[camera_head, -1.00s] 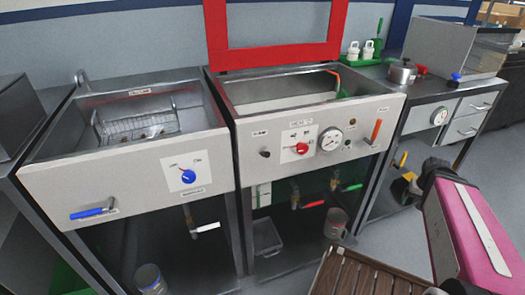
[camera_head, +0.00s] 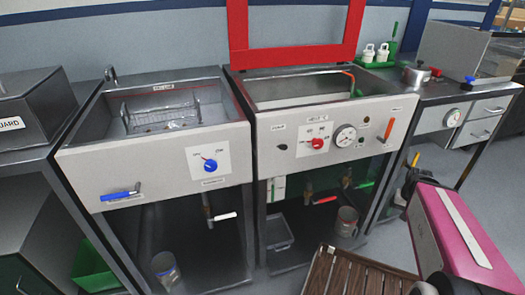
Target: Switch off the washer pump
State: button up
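Two steel sink units stand side by side, and their label text is too small to read. The middle unit (camera_head: 262,135) has a red-framed raised guard (camera_head: 237,25) behind it. Its front panel carries a red rotary knob (camera_head: 317,143) on a white plate, a round gauge (camera_head: 345,135), a small black knob (camera_head: 282,147) and a red-orange lever (camera_head: 389,128). The left unit (camera_head: 150,177) has a blue rotary knob (camera_head: 210,165) on a white plate and a blue-handled valve (camera_head: 118,196). My pink arm link is at the lower right, apart from the panels. No gripper fingers can be made out.
A wire basket (camera_head: 160,112) sits in the left basin. Below are a white-handled valve (camera_head: 224,216), a red-handled valve (camera_head: 325,200) and metal cups (camera_head: 347,222). A brown slatted surface (camera_head: 345,272) lies at bottom centre. A bench with drawers (camera_head: 482,131) stands at right.

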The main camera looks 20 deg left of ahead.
aim_at(281, 147)
jog(key=k+j+u, duration=0.4)
jog(key=j+u, duration=0.2)
jog(key=k+j+u, duration=0.1)
jog(key=j+u, duration=0.2)
